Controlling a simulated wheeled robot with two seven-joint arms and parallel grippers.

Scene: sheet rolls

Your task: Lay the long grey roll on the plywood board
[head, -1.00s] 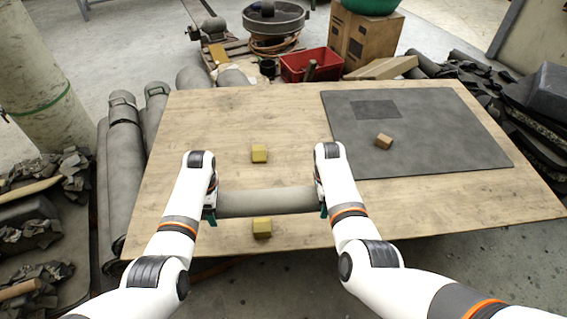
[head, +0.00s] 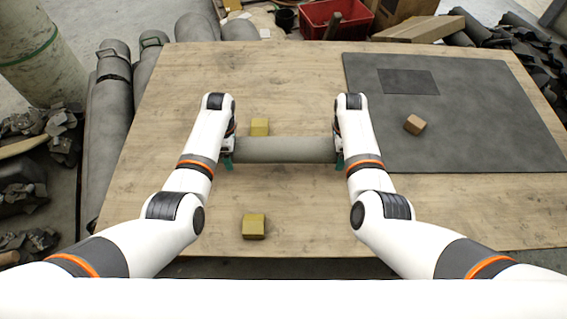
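The long grey roll (head: 285,150) spans level between my two grippers, over the plywood board (head: 300,215). My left gripper (head: 228,152) is at its left end and my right gripper (head: 339,153) at its right end. Both appear shut on the roll; their fingers are mostly hidden by the wrists, with green tips showing below.
A near yellow block (head: 254,227) sits on the board. A dark grey mat (head: 470,140) with a darker patch (head: 408,81) and a small brown block (head: 414,124) covers the right.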

